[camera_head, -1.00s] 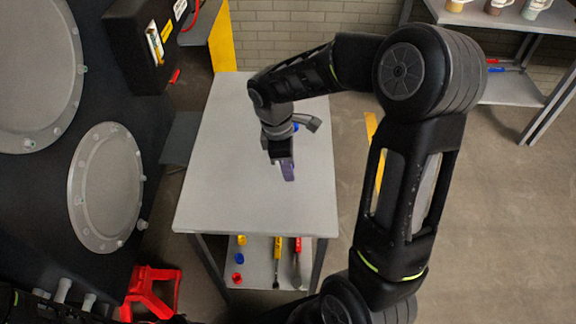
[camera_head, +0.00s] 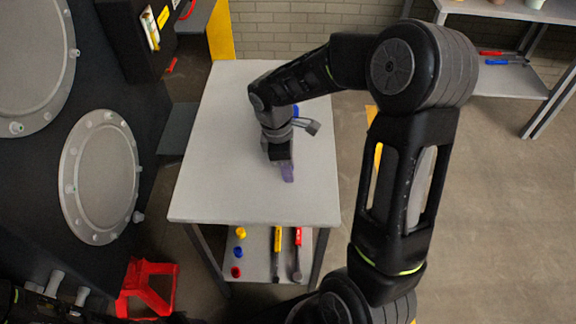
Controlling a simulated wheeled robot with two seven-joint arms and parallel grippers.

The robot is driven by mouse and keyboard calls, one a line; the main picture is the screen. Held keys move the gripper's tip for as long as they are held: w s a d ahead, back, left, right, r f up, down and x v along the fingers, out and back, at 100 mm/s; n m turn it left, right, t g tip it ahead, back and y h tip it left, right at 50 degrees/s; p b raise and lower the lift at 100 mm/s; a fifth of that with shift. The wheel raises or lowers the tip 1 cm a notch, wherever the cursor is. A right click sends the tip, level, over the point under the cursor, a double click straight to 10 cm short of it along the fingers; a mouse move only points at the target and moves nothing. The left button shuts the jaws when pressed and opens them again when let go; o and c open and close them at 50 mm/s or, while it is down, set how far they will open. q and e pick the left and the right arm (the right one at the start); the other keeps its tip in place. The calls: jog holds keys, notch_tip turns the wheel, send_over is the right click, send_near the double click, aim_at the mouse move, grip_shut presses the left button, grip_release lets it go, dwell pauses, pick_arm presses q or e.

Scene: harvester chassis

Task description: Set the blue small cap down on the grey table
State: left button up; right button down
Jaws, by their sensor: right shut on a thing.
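My right gripper (camera_head: 284,165) points down over the middle of the grey table (camera_head: 225,190), shut. My left gripper is out of view.
A blue object (camera_head: 296,111) shows partly behind my right wrist. The lower shelf holds a yellow cap (camera_head: 240,232), a blue cap (camera_head: 239,252), a red cap (camera_head: 236,271) and tools. A red stand (camera_head: 147,288) is at lower left. The table's left side is clear.

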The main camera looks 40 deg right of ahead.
jog(key=shift+f, duration=0.25)
dwell(0.3)
jog(key=c, duration=1.1)
grip_release()
jog(key=shift+r, duration=0.1)
jog(key=shift+w+a+r, duration=0.15)
jog(key=shift+r, duration=1.1)
jog(key=shift+w+a+r, duration=0.1)
jog(key=shift+a+r, duration=0.1)
jog(key=shift+r, duration=1.1)
jog(key=shift+w+a+r, duration=0.15)
jog(key=shift+r, duration=1.1)
